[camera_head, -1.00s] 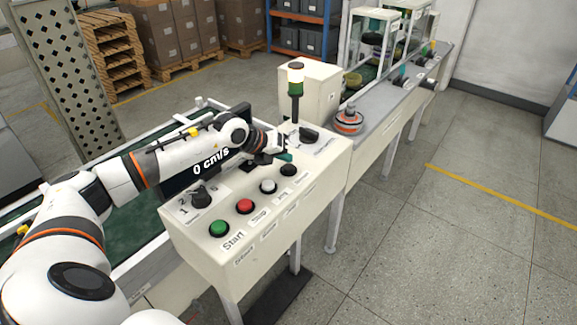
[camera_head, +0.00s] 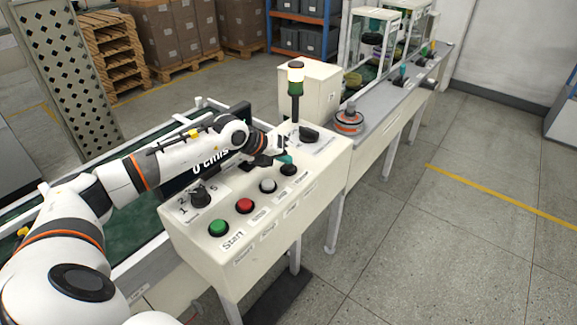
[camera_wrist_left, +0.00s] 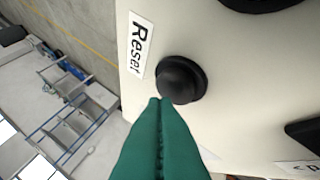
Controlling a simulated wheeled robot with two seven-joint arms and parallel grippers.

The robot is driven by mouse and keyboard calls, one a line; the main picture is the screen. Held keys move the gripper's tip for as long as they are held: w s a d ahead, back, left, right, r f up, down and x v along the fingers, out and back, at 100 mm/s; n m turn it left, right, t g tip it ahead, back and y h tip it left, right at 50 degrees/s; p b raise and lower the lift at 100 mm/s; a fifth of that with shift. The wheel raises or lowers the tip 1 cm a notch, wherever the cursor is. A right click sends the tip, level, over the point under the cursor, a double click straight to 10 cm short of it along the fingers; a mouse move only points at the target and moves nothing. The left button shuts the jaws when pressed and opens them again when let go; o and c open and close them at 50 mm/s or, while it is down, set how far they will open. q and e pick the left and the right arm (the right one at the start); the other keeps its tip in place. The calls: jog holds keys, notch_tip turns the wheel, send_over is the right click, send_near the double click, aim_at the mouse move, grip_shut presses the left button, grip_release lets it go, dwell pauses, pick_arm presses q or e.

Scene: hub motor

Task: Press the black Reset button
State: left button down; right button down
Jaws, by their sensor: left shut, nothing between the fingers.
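The black Reset button (camera_head: 288,169) is at the far end of the button row on the cream control box (camera_head: 250,262). In the left wrist view the button (camera_wrist_left: 182,79) is a black dome on a black collar, beside a "Reset" label (camera_wrist_left: 139,46). My left gripper (camera_head: 287,158) is shut and empty. Its green fingertips (camera_wrist_left: 158,103) appear right at the button's edge in the wrist view; I cannot tell whether they touch it. My right gripper is not in view.
Green (camera_head: 219,228), red (camera_head: 244,206) and white (camera_head: 268,186) buttons sit in the same row. A black rotary switch (camera_head: 201,197) is at the left, and another black knob (camera_head: 309,134) lies behind. A signal tower (camera_head: 295,90) stands at the back.

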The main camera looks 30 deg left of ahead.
aim_at(284, 167)
pick_arm(q)
jog(key=shift+f+b, duration=0.45)
jog(key=shift+f, duration=0.15)
dwell(0.5)
dwell(0.3)
jog(key=shift+r+p, duration=0.65)
jog(key=shift+r, duration=0.4)
jog(key=shift+r+p, duration=1.65)
jog(key=shift+r, duration=0.9)
jog(key=shift+f, duration=0.1)
